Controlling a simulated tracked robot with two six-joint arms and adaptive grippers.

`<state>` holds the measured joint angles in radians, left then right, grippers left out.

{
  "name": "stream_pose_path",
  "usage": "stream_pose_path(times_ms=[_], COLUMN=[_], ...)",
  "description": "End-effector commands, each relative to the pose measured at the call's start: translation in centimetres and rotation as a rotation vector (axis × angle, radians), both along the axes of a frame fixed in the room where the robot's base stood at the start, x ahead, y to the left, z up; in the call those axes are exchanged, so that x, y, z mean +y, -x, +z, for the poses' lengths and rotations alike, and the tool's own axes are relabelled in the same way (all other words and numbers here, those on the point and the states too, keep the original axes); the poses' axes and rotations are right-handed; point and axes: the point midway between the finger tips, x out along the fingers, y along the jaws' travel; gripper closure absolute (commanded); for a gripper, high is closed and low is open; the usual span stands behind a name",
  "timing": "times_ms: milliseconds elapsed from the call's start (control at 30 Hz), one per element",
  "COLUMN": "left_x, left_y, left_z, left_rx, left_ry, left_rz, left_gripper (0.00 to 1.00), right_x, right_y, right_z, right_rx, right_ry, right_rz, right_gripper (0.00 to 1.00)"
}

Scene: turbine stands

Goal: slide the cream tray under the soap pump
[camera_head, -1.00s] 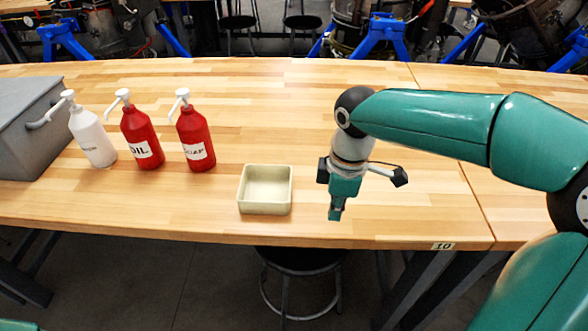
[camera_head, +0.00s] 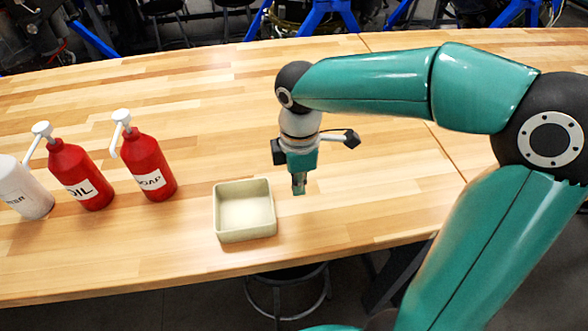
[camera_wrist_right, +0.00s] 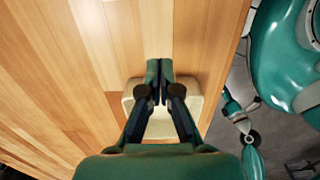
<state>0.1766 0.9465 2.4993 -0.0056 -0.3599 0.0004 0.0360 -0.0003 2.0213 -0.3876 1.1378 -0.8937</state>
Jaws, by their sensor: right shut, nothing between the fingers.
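The soap pump (camera_head: 148,163) is an upright red bottle labelled SOAP with a white pump head and a spout pointing down to the left. The square, open cream tray (camera_head: 246,233) sits on the table in front and to the right of it, apart from it, and looks empty. My right gripper (camera_head: 299,188) is shut and empty, pointing down just right of the tray. In the right wrist view, its closed fingers (camera_wrist_right: 159,68) hide part of the tray (camera_wrist_right: 196,104). What seems to be my left gripper (camera_wrist_right: 233,108) shows small there; its jaws are unclear.
A red OIL bottle (camera_head: 80,178) stands left of the soap pump, and a white bottle (camera_head: 24,190) stands at the left edge. The wooden table (camera_head: 220,110) is clear behind the tray. Its front edge runs close in front of the tray. A stool (camera_head: 288,290) stands below.

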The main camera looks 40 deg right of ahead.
Motion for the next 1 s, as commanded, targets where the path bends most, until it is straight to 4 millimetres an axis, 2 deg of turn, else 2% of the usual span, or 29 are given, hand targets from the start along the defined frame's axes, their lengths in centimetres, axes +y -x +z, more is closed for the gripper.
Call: stream_pose_path(times_ms=[100,200,300,500,1000], left_x=[0.0,0.0,0.0,0.0,0.0], left_y=[0.0,0.0,0.0,0.0,0.0], left_z=[-0.2,-0.1,0.5,0.8,0.8], left_rx=[0.000,0.000,-0.001,-0.001,0.000], left_ry=[0.000,0.000,0.000,0.000,0.000], left_rz=[0.000,0.000,0.000,0.000,0.000], left_gripper=[0.60,0.60,0.60,0.60,0.60], right_x=[-0.1,0.1,1.7,3.1,3.8], right_y=[0.2,0.1,-0.9,-1.8,-2.3], right_z=[-2.7,-4.2,-3.8,-3.8,-3.9], right_rx=[0.006,0.003,0.000,0.000,-0.001], right_ry=[0.000,-0.001,-0.001,0.000,-0.001], right_rz=[-0.003,-0.003,0.001,-0.003,-0.004], right_gripper=[1.00,1.00,1.00,1.00,1.00])
